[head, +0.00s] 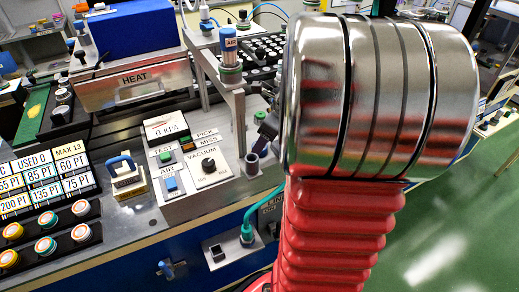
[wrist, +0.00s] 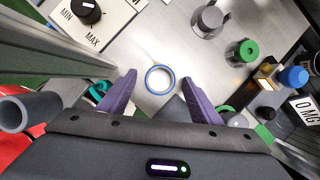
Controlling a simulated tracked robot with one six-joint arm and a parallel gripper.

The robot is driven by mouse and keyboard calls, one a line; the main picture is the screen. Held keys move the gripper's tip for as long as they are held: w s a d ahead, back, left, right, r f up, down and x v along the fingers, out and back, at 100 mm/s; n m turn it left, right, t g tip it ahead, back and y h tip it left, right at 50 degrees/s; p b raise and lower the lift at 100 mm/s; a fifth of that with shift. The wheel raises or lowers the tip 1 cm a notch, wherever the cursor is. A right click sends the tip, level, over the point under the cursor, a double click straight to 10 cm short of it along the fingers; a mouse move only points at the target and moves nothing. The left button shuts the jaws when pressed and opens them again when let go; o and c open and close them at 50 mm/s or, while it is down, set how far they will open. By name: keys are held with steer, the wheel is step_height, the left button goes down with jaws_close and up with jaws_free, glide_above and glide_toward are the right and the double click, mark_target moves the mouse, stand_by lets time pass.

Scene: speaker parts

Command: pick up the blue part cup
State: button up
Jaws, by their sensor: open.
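The part cup shows in the wrist view as a round ring with a blue rim (wrist: 159,66), seen from above on a bare metal surface. My gripper (wrist: 158,78) is open, with its two purple fingers spread to the left and right of the ring in the picture. Nothing is held between them. I cannot tell how far the fingertips are above the cup. In the head view my arm's big metal joint and red sleeve hide most of the gripper and the area around it, and I cannot make out the cup there.
In the wrist view, a grey knob (wrist: 208,20), a green knob (wrist: 246,51) and a blue button (wrist: 294,76) stand to the right. A grey tube (wrist: 28,112) is at the left. A black min-max dial (wrist: 86,10) is at the upper left. Bare metal surrounds the cup.

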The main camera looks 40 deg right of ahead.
stand_by(0.4)
steer(key=c, duration=1.2)
steer(key=shift+r, duration=0.15)
step_height(320, 180, up, 10)
steer(key=shift+f, duration=0.1)
stand_by(0.9)
